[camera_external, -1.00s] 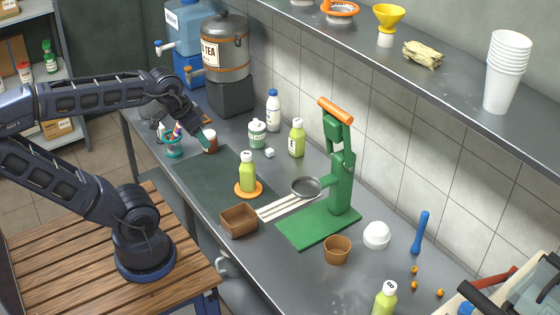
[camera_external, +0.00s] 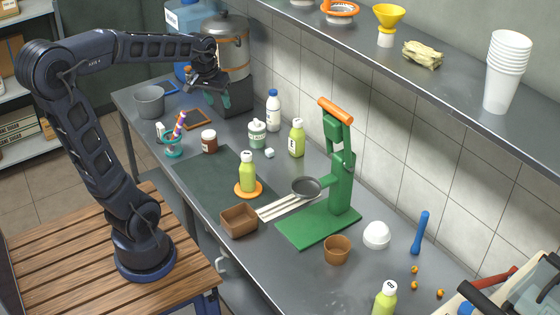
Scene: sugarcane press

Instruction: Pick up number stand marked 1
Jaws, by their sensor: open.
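No number stand with a readable 1 can be made out. A teal stand with a colourful striped upright piece (camera_external: 177,139) stands at the left part of the counter, with a small white item (camera_external: 160,130) beside it; any marking on them is too small to read. My gripper (camera_external: 218,101) is open and empty, raised in front of the tea dispenser, to the right of and above the teal stand. Its teal fingertips point down.
The tea dispenser (camera_external: 229,42) is close behind my gripper. A grey pot (camera_external: 150,102), a brown frame (camera_external: 184,117), a brown jar (camera_external: 209,142) and several bottles stand on the counter. The green press (camera_external: 343,185) is farther right. The dark mat (camera_external: 200,180) has bare room.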

